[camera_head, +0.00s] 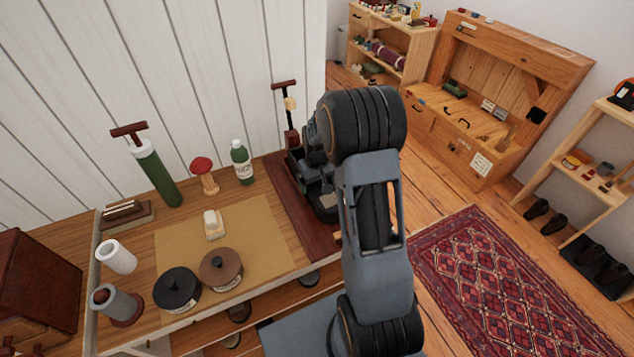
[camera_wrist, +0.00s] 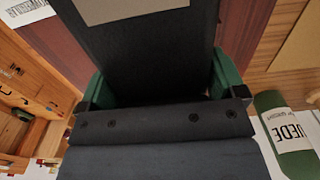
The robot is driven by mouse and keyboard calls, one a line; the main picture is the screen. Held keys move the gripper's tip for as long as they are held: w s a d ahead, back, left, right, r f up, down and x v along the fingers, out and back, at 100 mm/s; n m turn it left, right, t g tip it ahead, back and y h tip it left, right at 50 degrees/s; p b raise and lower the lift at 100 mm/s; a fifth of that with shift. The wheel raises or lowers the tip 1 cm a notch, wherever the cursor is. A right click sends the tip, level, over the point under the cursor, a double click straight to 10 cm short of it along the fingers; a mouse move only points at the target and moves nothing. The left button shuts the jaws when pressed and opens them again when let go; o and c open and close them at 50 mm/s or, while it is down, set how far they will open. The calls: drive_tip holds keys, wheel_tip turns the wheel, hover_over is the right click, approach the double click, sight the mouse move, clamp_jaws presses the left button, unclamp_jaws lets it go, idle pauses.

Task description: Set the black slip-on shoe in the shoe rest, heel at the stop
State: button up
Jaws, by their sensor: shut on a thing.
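My gripper (camera_head: 316,178) hangs low over the dark red-brown board at the right end of the workbench. In the wrist view its green jaws (camera_wrist: 158,88) are shut on the black slip-on shoe (camera_wrist: 150,48), a broad black shape with a beige patch at the top edge. In the head view the shoe is largely lost among the dark gripper parts and behind my arm. The dark red-brown board (camera_head: 296,212) shows on both sides of the shoe in the wrist view (camera_wrist: 232,32). I cannot make out the shoe rest or its heel stop clearly, nor whether the shoe touches anything.
A post with a T-handle (camera_head: 284,86) stands just behind the gripper. A green-labelled bottle (camera_head: 241,163), red-topped brush (camera_head: 205,177) and green cylinder (camera_head: 157,172) stand left. Two round tins (camera_head: 221,270) and a pale block (camera_head: 213,224) sit on the tan mat (camera_head: 265,235).

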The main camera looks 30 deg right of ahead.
drive_tip(key=o, duration=1)
drive_tip(key=shift+f, duration=0.1)
wheel_tip(320, 180, up, 12)
drive_tip(key=shift+s+a+r+t, duration=0.8)
drive_tip(key=shift+s+a, duration=0.9)
drive_tip(key=shift+s, duration=1.45)
drive_tip(key=shift+s+a+r+t, duration=0.45)
drive_tip(key=shift+s+a+r, duration=0.9)
drive_tip(key=shift+s, duration=1.75)
drive_tip(key=shift+s+a+r+t, duration=0.6)
drive_tip(key=shift+s+a, duration=1.45)
drive_tip(key=shift+s, duration=1.1)
